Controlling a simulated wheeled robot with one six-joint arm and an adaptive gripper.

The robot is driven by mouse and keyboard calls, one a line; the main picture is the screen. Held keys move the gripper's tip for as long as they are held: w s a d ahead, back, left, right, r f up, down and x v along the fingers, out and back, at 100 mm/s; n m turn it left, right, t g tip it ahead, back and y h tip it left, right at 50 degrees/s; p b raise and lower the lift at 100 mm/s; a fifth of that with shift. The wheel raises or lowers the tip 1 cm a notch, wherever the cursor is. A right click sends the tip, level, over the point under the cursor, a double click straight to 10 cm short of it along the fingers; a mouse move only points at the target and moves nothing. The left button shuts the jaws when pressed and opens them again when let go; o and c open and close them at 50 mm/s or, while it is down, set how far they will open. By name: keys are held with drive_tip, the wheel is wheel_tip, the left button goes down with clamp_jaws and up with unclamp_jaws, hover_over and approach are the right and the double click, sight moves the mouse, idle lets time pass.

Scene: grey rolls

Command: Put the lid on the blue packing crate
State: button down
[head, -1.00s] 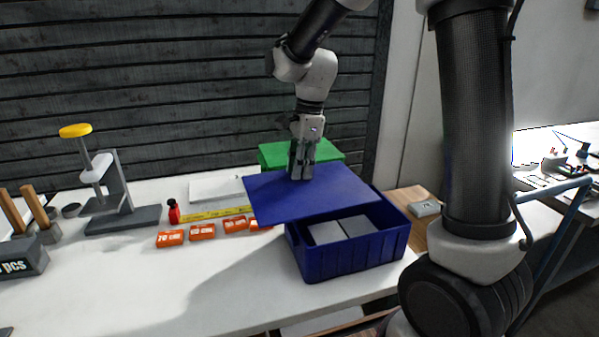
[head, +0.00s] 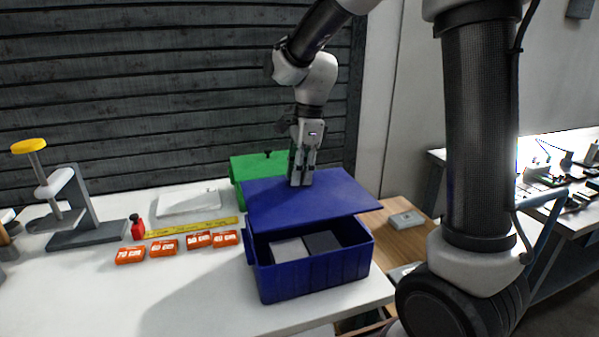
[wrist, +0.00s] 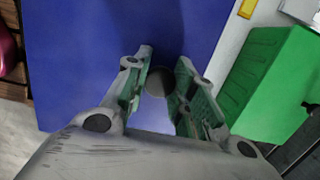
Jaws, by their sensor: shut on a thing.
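The blue lid (head: 308,200) is a flat panel held level above the back part of the blue packing crate (head: 314,274). The front of the crate is uncovered and shows a light grey block (head: 289,250) and a dark grey block (head: 323,242) inside. My gripper (head: 297,183) points down at the lid's middle rear and is shut on its knob. In the wrist view the round dark knob (wrist: 160,82) sits between the fingers, with the blue lid (wrist: 95,50) behind. The lid hides the crate's rear rim, so I cannot tell whether they touch there.
A green crate (head: 240,168) with a green lid stands directly behind. Orange boxes (head: 164,247), a yellow ruler (head: 190,228), a red bottle (head: 137,228) and a press (head: 75,205) are to the left. The white table's front left is clear.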

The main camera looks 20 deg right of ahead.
wheel_tip(320, 180, down, 9)
drive_tip(key=shift+r, duration=0.2)
idle(0.6)
drive_tip(key=c, duration=1.1)
unclamp_jaws()
drive_tip(key=r, duration=0.4)
drive_tip(key=d+r, duration=0.1)
drive_tip(key=r, duration=0.7)
drive_tip(key=shift+d, duration=0.4)
